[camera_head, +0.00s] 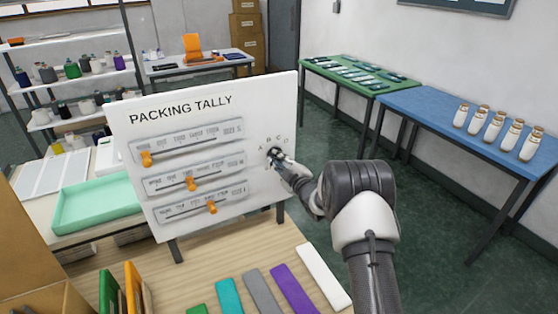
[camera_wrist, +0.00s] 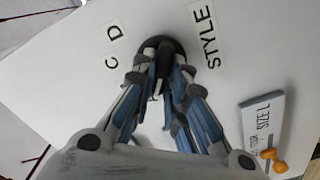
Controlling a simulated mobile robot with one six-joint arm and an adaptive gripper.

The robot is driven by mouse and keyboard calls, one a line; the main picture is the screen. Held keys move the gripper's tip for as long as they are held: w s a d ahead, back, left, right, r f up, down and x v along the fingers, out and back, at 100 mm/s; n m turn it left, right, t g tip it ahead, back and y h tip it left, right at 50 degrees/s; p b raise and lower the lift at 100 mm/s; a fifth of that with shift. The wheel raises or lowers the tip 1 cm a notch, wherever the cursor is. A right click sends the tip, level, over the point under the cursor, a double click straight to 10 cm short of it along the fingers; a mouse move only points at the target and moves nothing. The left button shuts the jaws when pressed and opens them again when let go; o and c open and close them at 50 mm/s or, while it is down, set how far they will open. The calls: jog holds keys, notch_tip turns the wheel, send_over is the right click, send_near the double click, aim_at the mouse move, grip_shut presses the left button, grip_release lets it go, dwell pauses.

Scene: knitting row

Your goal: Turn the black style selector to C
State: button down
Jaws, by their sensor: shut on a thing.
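The black style selector (camera_head: 273,152) is on the right side of the upright white Packing Tally board (camera_head: 180,118), with the letters A, B, C and D in an arc above it. My gripper (camera_head: 281,160) reaches it from the right. In the wrist view my gripper (camera_wrist: 163,72) is shut on the selector's narrow black bar (camera_wrist: 163,58), one finger on each side. The C label (camera_wrist: 110,62) and D label (camera_wrist: 116,32) show there, with the STYLE label (camera_wrist: 207,40). The fingers hide part of the selector, and I cannot tell which letter it points to.
Three orange sliders, one on each scale, sit on the board's left; the middle one (camera_head: 191,184) is near its scale's centre. Coloured strips, including a purple one (camera_head: 294,289), lie on the wooden table below. A blue table (camera_head: 430,105) stands right, across open floor.

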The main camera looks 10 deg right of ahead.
jog(key=shift+m, duration=0.4)
jog(key=shift+w+d+r+m+b, duration=0.1)
jog(key=shift+m+b, duration=0.4)
jog(key=shift+m, duration=1.7)
jog(key=shift+s+d+m+b, duration=0.1)
jog(key=shift+m+b, duration=0.4)
jog(key=shift+m, duration=1.7)
jog(key=shift+w+d+r+m+b, duration=0.1)
jog(key=shift+m+b, duration=0.4)
jog(key=shift+m, duration=1.7)
jog(key=c, duration=1.6)
grip_release()
jog(key=shift+f, duration=0.1)
